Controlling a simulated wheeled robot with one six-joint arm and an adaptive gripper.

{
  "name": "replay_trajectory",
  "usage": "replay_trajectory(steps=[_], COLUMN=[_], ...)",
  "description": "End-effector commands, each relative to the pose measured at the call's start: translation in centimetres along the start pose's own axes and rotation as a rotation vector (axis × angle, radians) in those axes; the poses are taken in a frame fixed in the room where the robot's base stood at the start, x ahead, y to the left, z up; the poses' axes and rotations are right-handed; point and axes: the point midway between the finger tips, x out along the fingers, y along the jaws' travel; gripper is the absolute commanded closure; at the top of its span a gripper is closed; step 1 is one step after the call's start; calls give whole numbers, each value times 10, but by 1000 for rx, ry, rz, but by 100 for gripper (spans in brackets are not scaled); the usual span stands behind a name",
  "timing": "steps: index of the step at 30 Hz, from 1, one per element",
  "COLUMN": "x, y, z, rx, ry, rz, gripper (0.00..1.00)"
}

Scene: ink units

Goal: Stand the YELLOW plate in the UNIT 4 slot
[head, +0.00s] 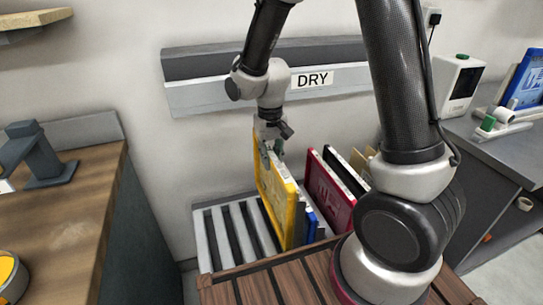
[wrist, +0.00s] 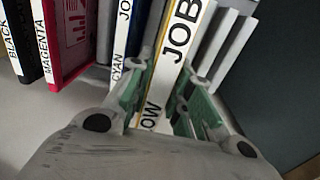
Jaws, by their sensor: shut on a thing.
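The yellow plate (head: 277,190) stands upright at the slatted rack (head: 203,241), its near edge toward me in the head view. My gripper (head: 270,137) is at its top edge. In the wrist view the plate's white edge (wrist: 178,60), marked JOB and partly hidden lettering ending in OW, runs between the green finger pads of my gripper (wrist: 160,98), which is shut on it. I cannot tell whether the plate's foot is in a slot or just above the rack. No UNIT 4 label is readable.
Right of the yellow plate stand a cyan plate (wrist: 122,40), a magenta plate (head: 330,190) and a black plate (wrist: 22,40). Empty slots (head: 232,235) lie to its left. A DRY sign (head: 312,79) is on the wall rail. A wooden worktop (head: 75,225) is at left.

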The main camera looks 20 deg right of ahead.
Motion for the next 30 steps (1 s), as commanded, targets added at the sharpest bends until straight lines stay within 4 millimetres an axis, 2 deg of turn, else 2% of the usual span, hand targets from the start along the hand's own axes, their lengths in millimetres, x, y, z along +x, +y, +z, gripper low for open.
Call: replay_trajectory(steps=[30], x=[109], y=[-2], z=[1], rx=[0], ry=[-2], rz=[1], gripper=[100])
